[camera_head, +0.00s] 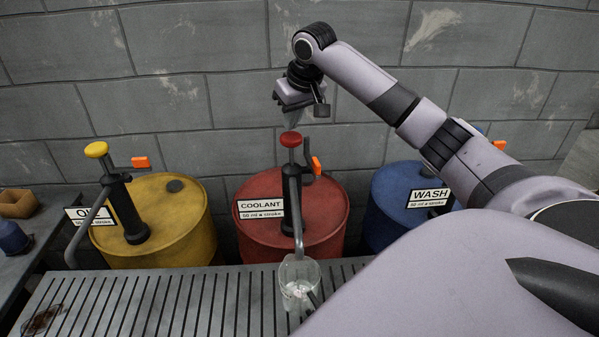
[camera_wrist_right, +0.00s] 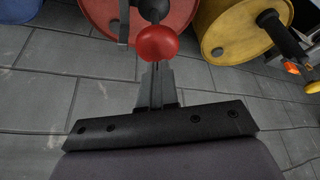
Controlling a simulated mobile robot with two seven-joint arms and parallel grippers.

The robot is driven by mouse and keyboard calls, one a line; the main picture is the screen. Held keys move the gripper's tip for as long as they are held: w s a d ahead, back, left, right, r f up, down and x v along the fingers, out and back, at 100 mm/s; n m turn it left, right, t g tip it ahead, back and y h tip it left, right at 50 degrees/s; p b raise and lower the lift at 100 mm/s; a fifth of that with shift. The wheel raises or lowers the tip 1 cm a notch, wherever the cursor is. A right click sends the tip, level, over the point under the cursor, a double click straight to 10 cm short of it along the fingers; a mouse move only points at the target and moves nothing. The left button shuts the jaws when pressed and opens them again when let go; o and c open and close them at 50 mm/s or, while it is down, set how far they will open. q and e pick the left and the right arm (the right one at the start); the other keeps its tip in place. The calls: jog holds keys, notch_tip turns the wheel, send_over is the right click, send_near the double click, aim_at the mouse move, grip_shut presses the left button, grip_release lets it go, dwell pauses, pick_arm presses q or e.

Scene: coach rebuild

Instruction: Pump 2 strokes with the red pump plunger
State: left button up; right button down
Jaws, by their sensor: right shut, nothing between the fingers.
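The red pump plunger (camera_head: 291,140) is a round red knob on top of the black pump of the red COOLANT drum (camera_head: 327,215). It also shows in the right wrist view (camera_wrist_right: 157,44), just beyond my fingertips. My right gripper (camera_head: 292,124) points down directly over the knob, shut and empty; its closed fingers show in the wrist view (camera_wrist_right: 156,82). I cannot tell whether the fingertips touch the knob. The pump's grey spout (camera_head: 297,225) runs down toward a clear beaker (camera_head: 299,270) on the slatted bench (camera_head: 200,300). My left gripper is not in view.
A yellow OIL drum (camera_head: 180,222) with a yellow-knobbed pump (camera_head: 96,150) stands left. A blue WASH drum (camera_head: 390,205) stands right, partly behind my arm. Orange tabs (camera_head: 316,166) jut beside the pumps. A grey block wall (camera_head: 220,70) is behind.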

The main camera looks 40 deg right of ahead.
aim_at(293, 137)
jog(key=shift+f, duration=0.15)
jog(key=shift+s+a+f+b, duration=0.1)
jog(key=shift+f+b, duration=0.4)
jog(key=shift+f, duration=2.95)
jog(key=shift+r+p, duration=0.5)
jog(key=shift+r, duration=3.1)
jog(key=shift+r, duration=0.1)
